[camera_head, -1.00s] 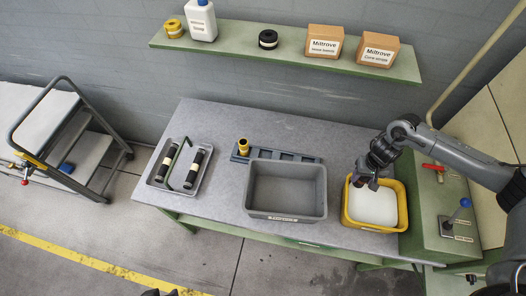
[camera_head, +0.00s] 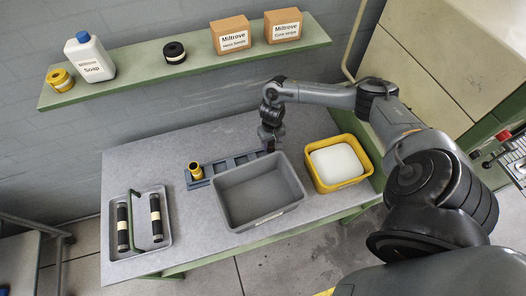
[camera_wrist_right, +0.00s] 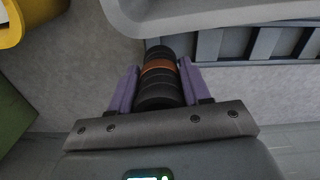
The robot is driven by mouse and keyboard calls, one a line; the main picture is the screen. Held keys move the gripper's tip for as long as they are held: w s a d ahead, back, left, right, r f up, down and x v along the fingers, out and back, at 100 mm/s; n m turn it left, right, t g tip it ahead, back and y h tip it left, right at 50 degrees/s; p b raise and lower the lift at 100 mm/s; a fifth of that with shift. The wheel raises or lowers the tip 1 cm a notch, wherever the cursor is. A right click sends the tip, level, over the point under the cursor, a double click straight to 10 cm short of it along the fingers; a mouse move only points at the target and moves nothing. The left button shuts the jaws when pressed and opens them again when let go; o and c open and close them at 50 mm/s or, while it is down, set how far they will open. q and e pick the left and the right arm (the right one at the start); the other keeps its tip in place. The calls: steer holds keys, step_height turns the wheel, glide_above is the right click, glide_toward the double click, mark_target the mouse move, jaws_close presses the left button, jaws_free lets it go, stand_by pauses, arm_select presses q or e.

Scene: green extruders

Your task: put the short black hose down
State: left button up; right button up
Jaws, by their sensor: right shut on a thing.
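My right gripper (camera_head: 270,147) is at the back of the workbench, near the right end of the blue-grey slotted rack (camera_head: 225,167) and behind the grey bin (camera_head: 262,217). In the right wrist view its purple fingers (camera_wrist_right: 158,88) are shut on the short black hose (camera_wrist_right: 158,92), a ribbed black cylinder with an orange-brown band. The hose lies lengthwise between the fingers, its far end towards the grey bin's edge (camera_wrist_right: 200,18). I cannot tell whether it touches anything below. In the head view the hose is mostly hidden by the gripper. My left gripper is out of view.
A yellow bin (camera_head: 322,186) with a white block inside stands right of the grey bin. A yellow fitting (camera_head: 195,171) stands at the rack's left end. A grey tray (camera_head: 167,236) at left holds two black rolls and a bent bar. The bench behind the rack is clear.

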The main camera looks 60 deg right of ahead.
steer(key=shift+w+a+f, duration=0.9)
steer(key=shift+w+a, duration=0.15)
steer(key=shift+w, duration=0.05)
steer(key=shift+f, duration=2)
steer(key=o, duration=1.2)
steer(key=shift+f, duration=0.1)
steer(key=shift+r, duration=0.4)
step_height(320, 180, up, 12)
steer(key=shift+f+p, duration=0.25)
steer(key=shift+p, duration=0.2)
